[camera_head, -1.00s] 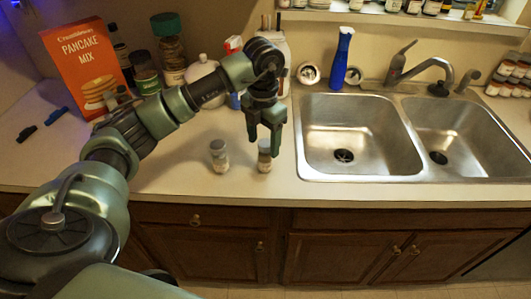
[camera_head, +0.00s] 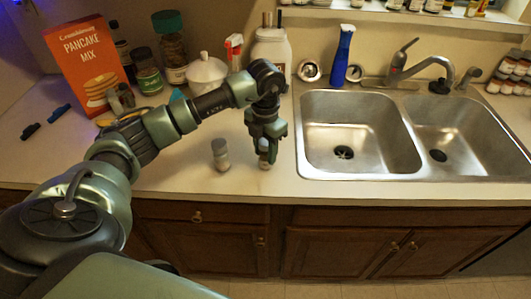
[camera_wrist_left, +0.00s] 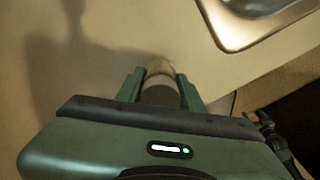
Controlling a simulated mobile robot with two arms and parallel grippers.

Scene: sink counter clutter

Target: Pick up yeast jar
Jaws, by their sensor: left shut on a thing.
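My left gripper (camera_head: 266,153) points down at the counter just left of the sink. It is shut on a small jar (camera_head: 265,160) with a pale body, which stands upright at or very near the counter top. The fingers hide much of this jar, and I cannot read a label. In the left wrist view the jar (camera_wrist_left: 160,88) sits between the two fingers of the left gripper (camera_wrist_left: 160,90). A second small jar (camera_head: 220,155) with a grey lid stands upright just left of the gripper. My right gripper is not in view.
A double steel sink (camera_head: 350,135) lies to the right. A pancake mix box (camera_head: 88,68) stands at the back left. The front counter left of the jars is mostly clear.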

